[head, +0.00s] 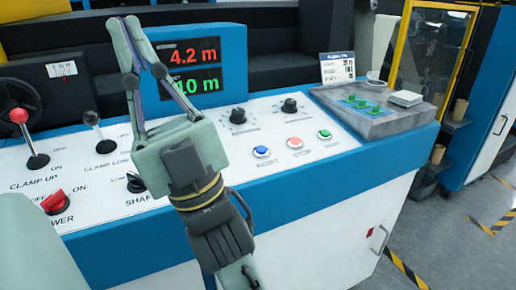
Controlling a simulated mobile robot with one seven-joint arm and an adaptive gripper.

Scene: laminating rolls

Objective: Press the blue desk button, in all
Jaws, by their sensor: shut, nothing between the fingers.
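The blue button (261,151) sits on the white sloped top of the console, in the head view, at the left end of a row of three round buttons. My gripper (125,23) is shut and empty, its fingertips together. It is left of the blue button, pointing away from me across the panel, with its tips beside the left edge of the number display in the picture. The gripper body covers part of the panel left of the button. The blue button is in full view, and nothing touches it.
A pink-red button (295,143) and a green button (325,134) stand right of the blue one. Two black knobs (238,116) (289,105) sit behind them. A grey tray (385,123) lies right.

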